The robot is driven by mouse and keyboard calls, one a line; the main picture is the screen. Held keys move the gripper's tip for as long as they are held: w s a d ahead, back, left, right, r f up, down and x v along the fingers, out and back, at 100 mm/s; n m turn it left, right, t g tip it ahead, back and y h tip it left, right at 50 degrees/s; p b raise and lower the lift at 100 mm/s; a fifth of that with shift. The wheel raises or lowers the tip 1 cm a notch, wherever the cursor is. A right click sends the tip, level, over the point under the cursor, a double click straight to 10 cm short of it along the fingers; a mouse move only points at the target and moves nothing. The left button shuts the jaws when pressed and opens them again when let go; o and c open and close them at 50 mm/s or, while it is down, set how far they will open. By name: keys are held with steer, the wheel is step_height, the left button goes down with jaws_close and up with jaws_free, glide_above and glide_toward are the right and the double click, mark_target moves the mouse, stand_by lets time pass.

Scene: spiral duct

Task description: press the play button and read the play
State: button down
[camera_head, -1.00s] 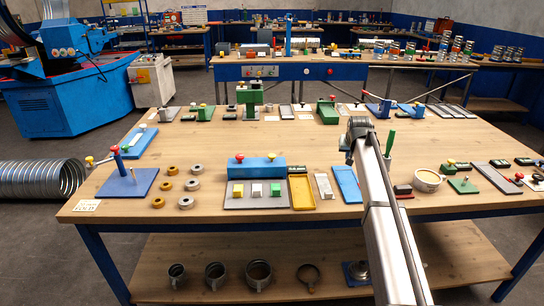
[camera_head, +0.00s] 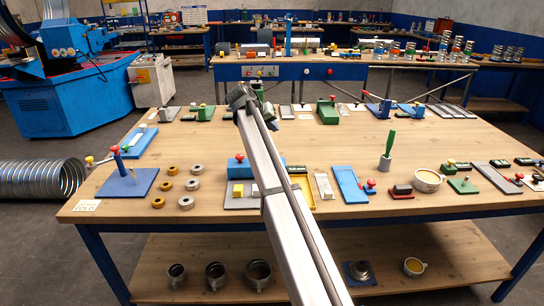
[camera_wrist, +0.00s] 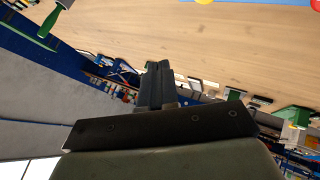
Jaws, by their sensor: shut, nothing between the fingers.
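I cannot tell which control is the play button, and no play reading is legible. A blue block (camera_head: 238,169) with a red knob (camera_head: 239,158) stands on the front-middle of the table, partly hidden by my arm. A small dark display (camera_head: 298,169) lies to its right. A red knob (camera_head: 371,182) stands on a small blue base beside the long blue plate (camera_head: 349,184). My gripper (camera_head: 240,95) is over the middle-back of the table, its fingers hard to make out there. In the wrist view my gripper (camera_wrist: 158,72) is shut and empty, apart from everything.
A green-handled tool (camera_head: 387,150) stands upright to the right of my arm. A yellow tray (camera_head: 306,190) and several rings (camera_head: 186,202) lie near the front. A blue stand with a lever (camera_head: 118,165) is at left. The table's centre right is mostly clear.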

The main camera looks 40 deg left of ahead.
steer(key=shift+s+a+r, duration=0.3)
steer(key=shift+s+a, duration=0.05)
steer(key=shift+s, duration=0.1)
steer(key=shift+f, duration=0.15)
steer(key=shift+f, duration=4.3)
steer(key=shift+f, duration=0.15)
steer(key=shift+f, duration=0.25)
steer(key=shift+f, duration=0.8)
steer(key=shift+r, duration=1.25)
